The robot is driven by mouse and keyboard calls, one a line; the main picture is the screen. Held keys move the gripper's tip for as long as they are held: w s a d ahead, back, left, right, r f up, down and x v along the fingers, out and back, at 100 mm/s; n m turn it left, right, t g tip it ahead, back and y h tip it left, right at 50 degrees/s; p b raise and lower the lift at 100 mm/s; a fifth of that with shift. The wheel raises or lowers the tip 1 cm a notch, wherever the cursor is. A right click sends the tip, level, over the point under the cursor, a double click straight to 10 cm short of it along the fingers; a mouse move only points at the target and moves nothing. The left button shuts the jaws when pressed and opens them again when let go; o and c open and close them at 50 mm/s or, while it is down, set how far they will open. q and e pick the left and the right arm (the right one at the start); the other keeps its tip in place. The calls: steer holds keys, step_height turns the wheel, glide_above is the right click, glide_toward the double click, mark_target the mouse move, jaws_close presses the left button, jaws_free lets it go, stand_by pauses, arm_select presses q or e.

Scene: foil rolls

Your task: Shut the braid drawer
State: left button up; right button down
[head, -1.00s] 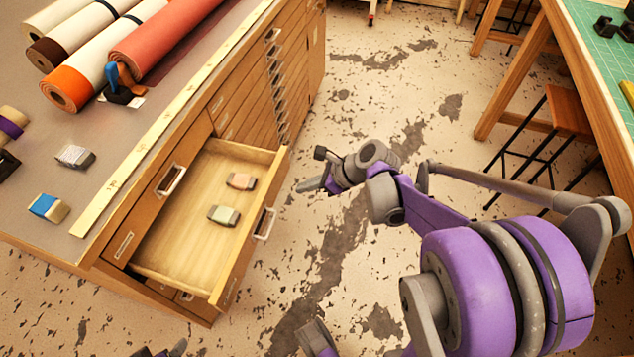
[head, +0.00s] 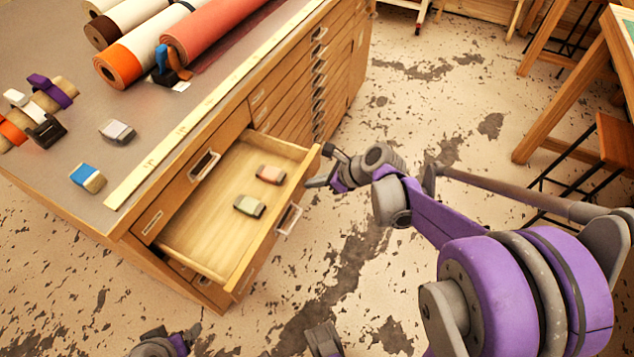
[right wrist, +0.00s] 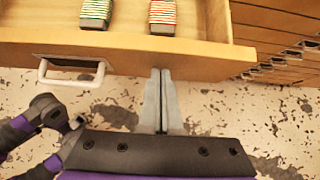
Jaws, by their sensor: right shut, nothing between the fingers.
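The braid drawer (head: 203,232) is pulled out of the wooden cabinet. A green braid bundle (head: 249,206) and a pinkish-red one (head: 271,174) lie in it; both also show at the top of the right wrist view. My right gripper (head: 312,182) is shut and empty at the outer side of the drawer front, near its far end. In the right wrist view its fingertips (right wrist: 162,72) meet the front panel (right wrist: 210,52), right of the white handle (right wrist: 72,80); I cannot tell whether they press on it. Part of my left arm shows at the bottom edge, its fingers unclear.
The cabinet top holds several rolls (head: 150,55), a wooden ruler (head: 190,125) and small braid pieces (head: 88,177). Shut drawers line the cabinet beyond the open one. A stool (head: 615,140) and table stand at right. The floor before the drawer is open.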

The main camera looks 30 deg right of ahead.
steer(key=b, duration=0.1)
glide_above(245, 166)
steer(key=shift+s+d, duration=0.25)
steer(key=shift+s, duration=0.1)
steer(key=shift+w+a, duration=0.25)
steer(key=shift+w, duration=0.1)
steer(key=shift+r, duration=0.1)
steer(key=shift+w, duration=0.1)
